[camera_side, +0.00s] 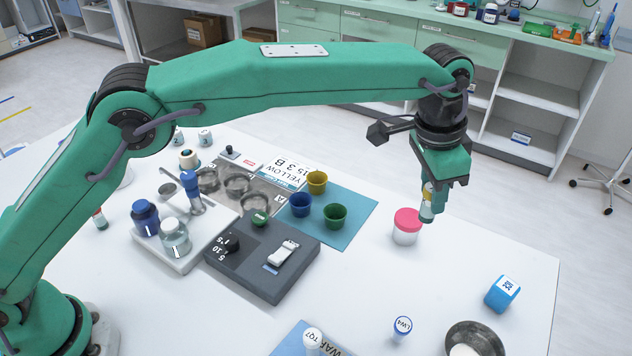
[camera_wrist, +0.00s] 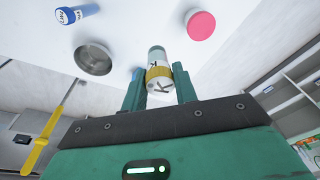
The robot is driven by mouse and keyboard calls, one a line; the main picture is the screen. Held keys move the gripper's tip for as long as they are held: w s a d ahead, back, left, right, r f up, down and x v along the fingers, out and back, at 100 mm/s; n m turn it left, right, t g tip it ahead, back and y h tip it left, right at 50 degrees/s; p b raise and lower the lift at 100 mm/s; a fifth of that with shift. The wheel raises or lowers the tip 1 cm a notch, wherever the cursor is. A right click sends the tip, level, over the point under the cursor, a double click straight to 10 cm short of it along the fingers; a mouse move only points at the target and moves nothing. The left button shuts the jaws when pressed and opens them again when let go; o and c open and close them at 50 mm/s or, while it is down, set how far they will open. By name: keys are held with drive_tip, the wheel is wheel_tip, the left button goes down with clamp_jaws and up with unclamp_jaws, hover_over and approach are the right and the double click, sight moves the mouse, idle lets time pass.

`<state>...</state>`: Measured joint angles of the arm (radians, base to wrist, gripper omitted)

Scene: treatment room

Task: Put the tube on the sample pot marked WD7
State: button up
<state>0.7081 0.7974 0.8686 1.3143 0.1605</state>
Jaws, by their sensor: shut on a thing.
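My gripper (camera_side: 432,195) is shut on a tube (camera_wrist: 159,72), which has a yellow band and a letter K. In the side view the tube (camera_side: 427,207) hangs below the jaws, in front of the right edge of a white pot with a pink lid (camera_side: 407,220). In the wrist view the pink lid (camera_wrist: 201,25) is apart from the tube, to its right. A white-topped pot (camera_side: 313,338) reads TQ7. I cannot read WD7 on any pot.
A blue box (camera_side: 502,291) and a metal bowl (camera_side: 462,333) stand at the right front. Coloured cups stand on a teal mat (camera_side: 359,212). A dark grey block (camera_side: 225,262) and a white tray (camera_side: 180,266) with bottles lie left.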

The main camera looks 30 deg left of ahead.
drive_tip(key=w+a+f, duration=0.4)
drive_tip(key=w+f, duration=0.2)
drive_tip(key=w, duration=0.3)
drive_tip(key=shift+a, duration=0.25)
drive_tip(key=shift+f, duration=2.05)
drive_tip(key=shift+f, duration=0.15)
drive_tip(key=o, duration=1)
drive_tip(key=shift+c, duration=0.2)
wheel_tip(320, 180, up, 12)
drive_tip(key=s+a, duration=0.1)
drive_tip(key=shift+s, duration=0.3)
drive_tip(key=shift+a+r, duration=0.1)
drive_tip(key=shift+r, duration=0.1)
